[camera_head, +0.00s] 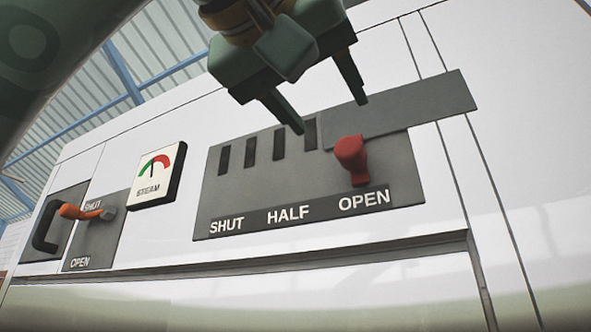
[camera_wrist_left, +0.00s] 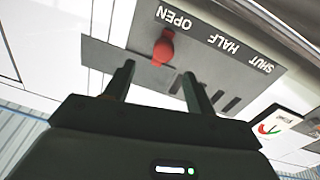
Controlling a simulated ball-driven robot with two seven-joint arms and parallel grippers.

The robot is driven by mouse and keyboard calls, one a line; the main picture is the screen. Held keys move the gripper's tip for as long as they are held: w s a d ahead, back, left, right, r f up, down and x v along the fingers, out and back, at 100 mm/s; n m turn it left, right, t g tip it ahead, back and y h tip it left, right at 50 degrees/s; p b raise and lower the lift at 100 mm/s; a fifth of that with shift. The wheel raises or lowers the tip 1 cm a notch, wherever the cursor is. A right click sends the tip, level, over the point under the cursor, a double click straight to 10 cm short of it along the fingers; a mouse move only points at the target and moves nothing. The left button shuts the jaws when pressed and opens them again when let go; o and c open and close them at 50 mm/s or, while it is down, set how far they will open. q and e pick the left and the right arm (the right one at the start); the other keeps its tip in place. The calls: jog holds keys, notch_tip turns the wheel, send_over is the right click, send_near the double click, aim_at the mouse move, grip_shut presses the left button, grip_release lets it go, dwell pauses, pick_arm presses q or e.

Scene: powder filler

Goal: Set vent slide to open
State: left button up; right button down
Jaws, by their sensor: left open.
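The vent slide is a grey panel (camera_head: 230,205) marked SHUT, HALF and OPEN, with several dark slots and a grey sliding plate (camera_head: 425,105) that sticks out past its right edge. Its red knob (camera_head: 351,158) stands above the word OPEN. The knob also shows in the left wrist view (camera_wrist_left: 163,47), beside OPEN. My left gripper (camera_head: 330,116) is open and empty, just above the knob in the head view. In the left wrist view its fingers (camera_wrist_left: 158,80) point toward the panel, with the knob beyond their tips and apart from them. My right gripper is not in view.
A steam gauge (camera_head: 157,177) is left of the panel. Further left, an orange-handled lever (camera_head: 82,212) sits on a plate marked SHUT and OPEN, near a black handle (camera_head: 47,226). A ledge runs below. The white face around the panel is clear.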

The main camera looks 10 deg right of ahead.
pick_arm(q)
jog(key=b+v, duration=0.1)
jog(key=v, duration=0.4)
jog(key=shift+s+a, duration=0.15)
jog(key=shift+s, duration=0.1)
dwell(0.3)
